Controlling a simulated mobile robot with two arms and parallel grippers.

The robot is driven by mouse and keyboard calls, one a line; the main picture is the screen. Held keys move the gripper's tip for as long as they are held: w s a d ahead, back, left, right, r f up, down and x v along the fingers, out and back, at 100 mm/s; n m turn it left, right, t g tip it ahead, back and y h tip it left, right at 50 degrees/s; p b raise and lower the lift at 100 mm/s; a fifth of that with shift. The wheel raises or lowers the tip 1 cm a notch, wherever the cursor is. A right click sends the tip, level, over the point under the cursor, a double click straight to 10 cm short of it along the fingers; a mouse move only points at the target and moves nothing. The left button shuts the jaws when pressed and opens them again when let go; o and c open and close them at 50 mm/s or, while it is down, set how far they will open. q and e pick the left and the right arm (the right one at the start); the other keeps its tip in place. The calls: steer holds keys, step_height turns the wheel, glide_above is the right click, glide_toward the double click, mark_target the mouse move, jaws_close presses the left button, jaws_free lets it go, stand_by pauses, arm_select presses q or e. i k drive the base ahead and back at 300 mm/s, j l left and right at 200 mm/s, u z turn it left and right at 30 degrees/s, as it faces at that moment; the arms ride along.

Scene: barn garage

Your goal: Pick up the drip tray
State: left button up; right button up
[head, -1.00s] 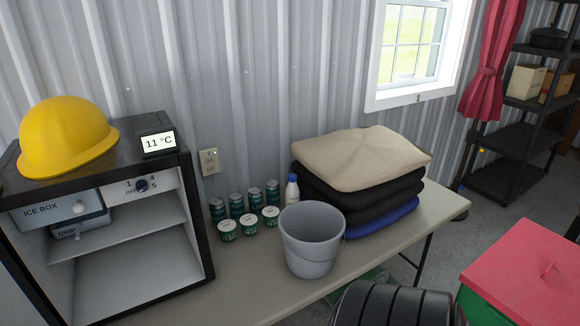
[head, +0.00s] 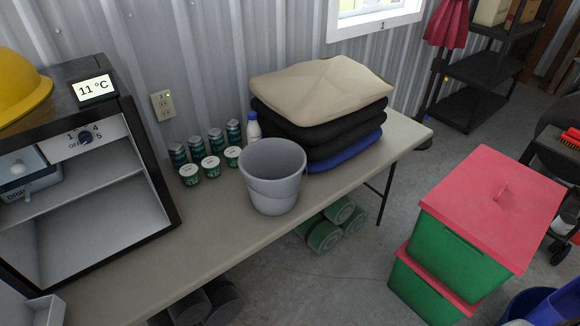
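The drip tray (head: 32,186) is a blue-grey translucent box marked "DRIP" at the left edge of the head view. Neither of my grippers is in view.
The fridge stands on a long table (head: 225,222). A grey bucket (head: 273,180), green cans and tubs, a white bottle (head: 253,127) and stacked cushions (head: 320,90) stand right of it. A white bin-like part (head: 43,311) is at lower left. Red-lidded green boxes (head: 465,245) stand on the floor.

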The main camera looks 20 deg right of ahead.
mark_target(17, 190)
steer(key=z, duration=0.4)
steer(key=u, duration=1.45)
